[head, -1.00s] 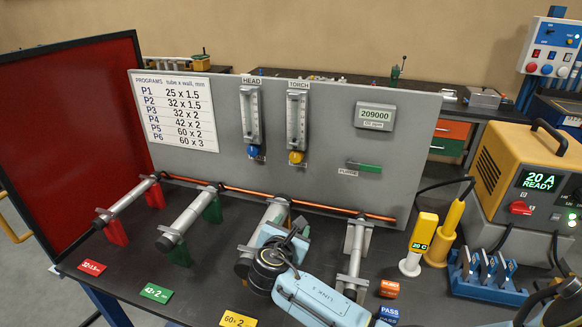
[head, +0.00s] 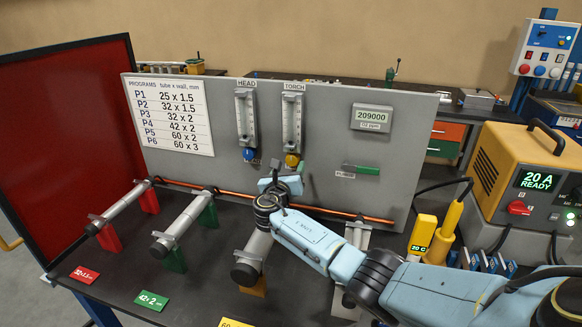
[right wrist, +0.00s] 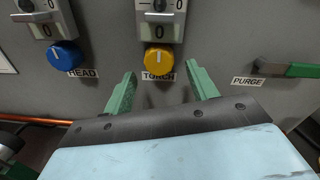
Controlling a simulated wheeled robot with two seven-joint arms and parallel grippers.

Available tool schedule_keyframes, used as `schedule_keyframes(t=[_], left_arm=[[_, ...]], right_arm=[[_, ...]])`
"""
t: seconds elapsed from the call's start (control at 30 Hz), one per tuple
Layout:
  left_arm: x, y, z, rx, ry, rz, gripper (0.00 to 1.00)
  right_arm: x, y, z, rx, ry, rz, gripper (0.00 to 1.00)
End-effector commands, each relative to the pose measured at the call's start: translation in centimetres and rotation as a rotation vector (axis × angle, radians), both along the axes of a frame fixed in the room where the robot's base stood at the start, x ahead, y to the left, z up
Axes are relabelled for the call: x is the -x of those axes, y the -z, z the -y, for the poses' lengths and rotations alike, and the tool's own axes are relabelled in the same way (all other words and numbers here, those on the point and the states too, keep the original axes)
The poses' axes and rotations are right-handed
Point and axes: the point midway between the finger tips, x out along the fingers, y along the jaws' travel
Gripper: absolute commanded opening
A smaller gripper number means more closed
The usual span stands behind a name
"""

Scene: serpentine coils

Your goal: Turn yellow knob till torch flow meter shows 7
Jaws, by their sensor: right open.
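The yellow knob (head: 292,160) sits at the foot of the torch flow meter (head: 292,115) on the grey panel. In the right wrist view the yellow knob (right wrist: 158,58) has a white pointer mark and shows above the TORCH label. My right gripper (right wrist: 159,75) is open, with one green finger on each side below the knob. The knob appears just ahead of the fingertips; I cannot tell any contact. In the head view my right gripper (head: 281,176) is right below the knob. The meter's float reading is too small to tell. My left gripper is not in view.
The blue knob (right wrist: 63,55) of the head flow meter (head: 246,115) is to the left. The green purge lever (head: 361,169) is to the right. A copper pipe (head: 338,213) runs along the panel's foot. Tube posts stand in front of the panel.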

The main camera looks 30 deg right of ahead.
Motion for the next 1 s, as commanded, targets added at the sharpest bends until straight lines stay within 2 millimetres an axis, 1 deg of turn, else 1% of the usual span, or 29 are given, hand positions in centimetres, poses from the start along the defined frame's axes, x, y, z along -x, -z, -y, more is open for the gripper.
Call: schedule_keyframes(t=[0.03,0.1,0.3,0.63,0.67,0.9,1.0], left_arm=[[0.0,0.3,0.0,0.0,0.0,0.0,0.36],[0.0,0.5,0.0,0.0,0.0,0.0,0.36],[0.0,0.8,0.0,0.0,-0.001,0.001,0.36],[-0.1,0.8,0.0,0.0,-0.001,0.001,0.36],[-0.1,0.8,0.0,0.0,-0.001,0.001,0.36],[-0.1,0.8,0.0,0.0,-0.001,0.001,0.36],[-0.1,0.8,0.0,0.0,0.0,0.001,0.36]], right_arm=[[-0.5,0.0,0.6,0.001,0.003,0.001,0.58],[-1.0,0.1,1.1,0.0,0.002,0.002,0.58],[-1.8,0.0,2.0,-0.001,0.0,0.001,0.58],[-2.0,0.0,2.2,-0.002,0.0,0.001,0.58],[-2.0,0.0,2.1,-0.002,0.0,0.001,0.57],[-2.0,0.0,2.1,-0.001,0.0,0.0,0.25],[-2.0,0.0,2.1,-0.001,0.0,0.0,0.13]])
